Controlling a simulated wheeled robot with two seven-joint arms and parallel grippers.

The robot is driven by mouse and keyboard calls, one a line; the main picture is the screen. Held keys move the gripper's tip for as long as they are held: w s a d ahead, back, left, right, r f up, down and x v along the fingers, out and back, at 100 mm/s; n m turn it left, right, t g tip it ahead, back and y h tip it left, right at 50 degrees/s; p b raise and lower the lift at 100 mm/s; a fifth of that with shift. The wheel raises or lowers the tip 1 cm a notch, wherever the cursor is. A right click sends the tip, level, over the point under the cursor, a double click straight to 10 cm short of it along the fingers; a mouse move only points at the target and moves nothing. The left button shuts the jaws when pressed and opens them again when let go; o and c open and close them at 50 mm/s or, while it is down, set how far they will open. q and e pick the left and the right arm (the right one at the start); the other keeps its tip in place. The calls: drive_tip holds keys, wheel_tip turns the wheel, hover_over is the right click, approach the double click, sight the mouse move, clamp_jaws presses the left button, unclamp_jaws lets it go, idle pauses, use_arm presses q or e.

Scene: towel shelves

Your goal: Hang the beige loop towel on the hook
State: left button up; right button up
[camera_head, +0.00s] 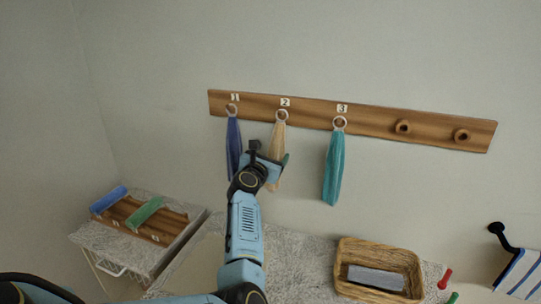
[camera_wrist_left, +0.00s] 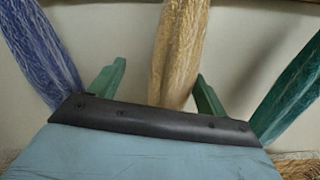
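The beige loop towel (camera_head: 277,150) hangs on the wall rack under label 2, its pale ring at the hook (camera_head: 282,114). In the left wrist view the towel (camera_wrist_left: 181,50) runs down between my two green fingers. My left gripper (camera_head: 268,155) is in front of the towel's lower part, covering some of it. In the left wrist view the gripper (camera_wrist_left: 160,72) is open, with its fingers apart on either side of the towel and no visible grip. My right gripper is not in view.
A blue towel (camera_head: 234,145) hangs left under label 1, a teal towel (camera_head: 333,170) right under label 3. Two pegs (camera_head: 403,127) on the right are empty. Below are a wicker basket (camera_head: 345,252) with a grey item and a side stand (camera_head: 130,262) with rolled towels.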

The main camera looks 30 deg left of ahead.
use_arm(q)
drive_tip(key=v, duration=1.3)
drive_tip(key=shift+s, duration=0.2)
